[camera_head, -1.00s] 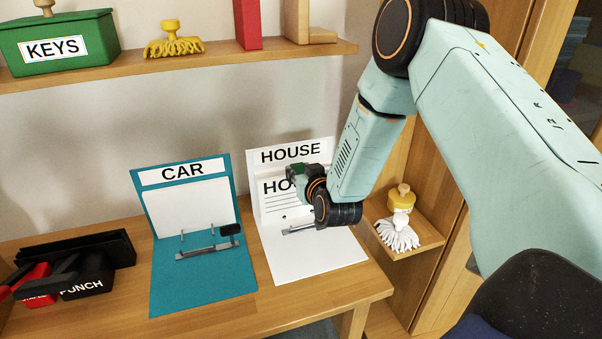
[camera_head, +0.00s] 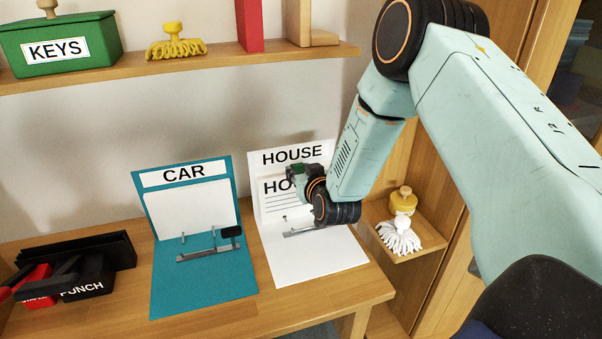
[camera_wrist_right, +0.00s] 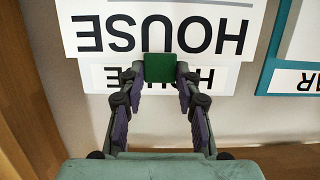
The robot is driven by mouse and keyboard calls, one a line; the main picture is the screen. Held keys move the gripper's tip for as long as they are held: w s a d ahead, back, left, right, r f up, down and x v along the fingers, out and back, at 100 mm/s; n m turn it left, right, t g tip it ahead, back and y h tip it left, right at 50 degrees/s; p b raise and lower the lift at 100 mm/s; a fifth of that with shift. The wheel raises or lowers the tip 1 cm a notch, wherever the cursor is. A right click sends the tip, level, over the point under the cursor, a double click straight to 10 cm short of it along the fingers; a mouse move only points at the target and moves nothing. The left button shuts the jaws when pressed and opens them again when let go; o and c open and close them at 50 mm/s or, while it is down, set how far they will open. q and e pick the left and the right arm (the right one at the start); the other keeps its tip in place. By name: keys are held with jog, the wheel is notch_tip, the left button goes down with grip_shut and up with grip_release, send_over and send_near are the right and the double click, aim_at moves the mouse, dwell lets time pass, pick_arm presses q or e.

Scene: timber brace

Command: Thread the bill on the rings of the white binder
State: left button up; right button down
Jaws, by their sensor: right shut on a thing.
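The white binder (camera_head: 320,262) stands open on the desk with its HOUSE label (camera_head: 291,156) on the upright cover. Its metal ring bar (camera_head: 299,232) lies on the flat part, partly hidden by my arm. The bill (camera_head: 277,202), a white sheet with a HO... heading and printed lines, hangs upright in front of the cover. My right gripper (camera_head: 297,172) is shut on a green piece (camera_wrist_right: 160,68) at the bill's heading edge. In the right wrist view the bill (camera_wrist_right: 250,12) appears upside down. I cannot tell whether its lower edge touches the rings. My left gripper is out of view.
A teal CAR binder (camera_head: 200,285) stands open just left. A black PUNCH (camera_head: 90,285) and a red item (camera_head: 38,285) lie far left. A shelf (camera_head: 230,62) runs above, holding a green KEYS box (camera_head: 100,40). A brush (camera_head: 400,236) sits on a low right shelf.

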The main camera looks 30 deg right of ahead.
jog(key=shift+w+d, duration=0.15)
jog(key=shift+w, duration=0.35)
jog(key=c, duration=0.8)
grip_release()
jog(key=shift+c, duration=0.2)
jog(key=shift+s, duration=0.1)
jog(key=o, duration=0.5)
jog(key=shift+c, duration=0.2)
notch_tip(320, 180, up, 8)
jog(key=p, duration=0.6)
jog(key=shift+p, duration=0.35)
jog(key=shift+f, duration=0.15)
